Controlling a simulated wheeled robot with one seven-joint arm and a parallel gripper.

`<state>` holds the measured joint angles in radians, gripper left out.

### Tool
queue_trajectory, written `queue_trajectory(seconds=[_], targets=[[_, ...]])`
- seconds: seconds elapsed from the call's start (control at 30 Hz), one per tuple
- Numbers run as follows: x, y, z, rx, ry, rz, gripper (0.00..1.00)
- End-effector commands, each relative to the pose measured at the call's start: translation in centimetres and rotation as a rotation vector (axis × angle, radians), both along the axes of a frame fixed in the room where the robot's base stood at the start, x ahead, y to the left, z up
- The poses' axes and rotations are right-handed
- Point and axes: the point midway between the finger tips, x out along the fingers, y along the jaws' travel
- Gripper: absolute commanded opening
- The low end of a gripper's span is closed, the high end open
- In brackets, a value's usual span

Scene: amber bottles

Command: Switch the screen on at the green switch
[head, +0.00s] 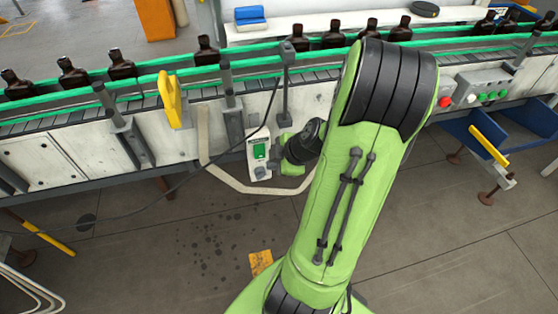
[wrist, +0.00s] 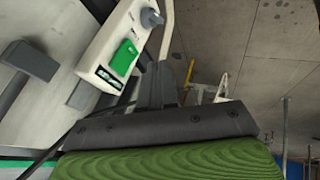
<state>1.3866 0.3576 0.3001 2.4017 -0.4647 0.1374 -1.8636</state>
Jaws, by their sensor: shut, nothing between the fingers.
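The green switch (head: 260,151) sits on the front of a white control box (head: 256,170) mounted at the conveyor's side. In the wrist view the switch (wrist: 123,57) is a plain green block on the white box, with a dark label or small display (wrist: 108,79) beside it and a grey round knob (wrist: 151,18) at the other end. I cannot tell whether that dark panel is the screen or whether it is lit. My gripper (head: 274,158) is shut and empty, just right of the switch. Its dark fingers (wrist: 155,86) also show in the wrist view; contact with the box is unclear.
The conveyor with green rails (head: 150,68) carries several amber bottles (head: 122,64). A yellow bracket (head: 171,99) stands left of the box. A bent pale bar (head: 225,178) runs below it. Blue bins (head: 475,138) and a red button (head: 445,101) are at right. The floor in front is open.

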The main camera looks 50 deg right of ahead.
Motion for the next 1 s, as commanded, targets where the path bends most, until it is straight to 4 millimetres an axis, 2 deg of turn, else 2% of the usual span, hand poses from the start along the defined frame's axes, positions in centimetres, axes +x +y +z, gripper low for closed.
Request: queue_trajectory(seconds=[0.03,0.2,0.3,0.43,1.0], targets=[[0.7,0.1,-1.3,0.003,0.000,0.003,0.00],[2.9,0.0,-3.9,0.001,-0.001,0.002,0.00],[4.4,-1.1,-3.8,-0.001,-0.003,0.000,0.00],[5.4,-1.9,-3.9,-0.002,-0.001,0.000,0.00],[6.1,-2.4,-4.2,-0.001,0.001,0.000,0.00]])
